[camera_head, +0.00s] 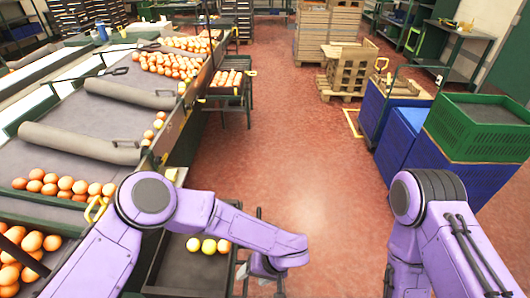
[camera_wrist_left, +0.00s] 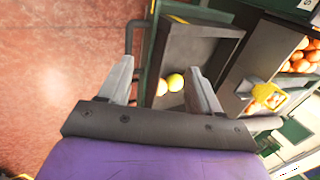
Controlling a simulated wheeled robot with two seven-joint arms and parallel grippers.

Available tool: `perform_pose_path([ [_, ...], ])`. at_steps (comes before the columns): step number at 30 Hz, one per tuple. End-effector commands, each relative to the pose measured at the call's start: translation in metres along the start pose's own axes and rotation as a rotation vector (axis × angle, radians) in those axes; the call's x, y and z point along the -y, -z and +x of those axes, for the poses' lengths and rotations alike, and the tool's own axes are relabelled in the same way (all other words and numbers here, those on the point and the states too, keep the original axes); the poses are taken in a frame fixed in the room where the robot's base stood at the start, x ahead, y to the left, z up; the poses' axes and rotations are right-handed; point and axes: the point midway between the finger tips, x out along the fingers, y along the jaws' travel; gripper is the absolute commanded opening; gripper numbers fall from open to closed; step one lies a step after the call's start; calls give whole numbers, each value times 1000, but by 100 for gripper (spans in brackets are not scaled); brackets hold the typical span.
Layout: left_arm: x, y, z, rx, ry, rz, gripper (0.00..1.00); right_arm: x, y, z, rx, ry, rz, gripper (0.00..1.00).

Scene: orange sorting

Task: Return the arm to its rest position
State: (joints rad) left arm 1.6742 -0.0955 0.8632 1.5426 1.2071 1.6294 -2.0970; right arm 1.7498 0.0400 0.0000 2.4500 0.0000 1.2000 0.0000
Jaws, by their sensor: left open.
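My left arm (camera_head: 225,225) is purple and bends from the lower left across the sorting table's near end. Its gripper (camera_head: 268,277) is at the bottom centre, beside the right side of a dark tray (camera_head: 185,275), and is partly cut off. In the left wrist view the gripper (camera_wrist_left: 160,78) is open, with two grey fingers apart and nothing held between them. Beyond the fingers is the dark tray (camera_wrist_left: 196,48) with yellow-orange fruits (camera_wrist_left: 175,82) in it. My right arm (camera_head: 430,215) is bent at the lower right; its gripper is out of view.
The sorting table (camera_head: 75,130) with rows of oranges (camera_head: 65,186) runs along the left. Blue crates (camera_head: 400,135) and a green crate (camera_head: 480,125) stand at the right. Pallets (camera_head: 350,70) stand at the back. The red floor (camera_head: 290,150) between is clear.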

Motion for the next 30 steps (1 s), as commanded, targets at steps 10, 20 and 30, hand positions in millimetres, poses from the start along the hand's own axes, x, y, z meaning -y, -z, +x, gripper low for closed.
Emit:
perform_pose_path([
  [10,31,-1,45,-165,68,-120,64,0,0,0,-1,0,0,64],
  [20,89,-20,112,-389,40,-287,64,0,0,0,0,0,0,64],
  [30,175,-121,173,-348,-193,-517,64,0,0,0,0,0,0,64],
])
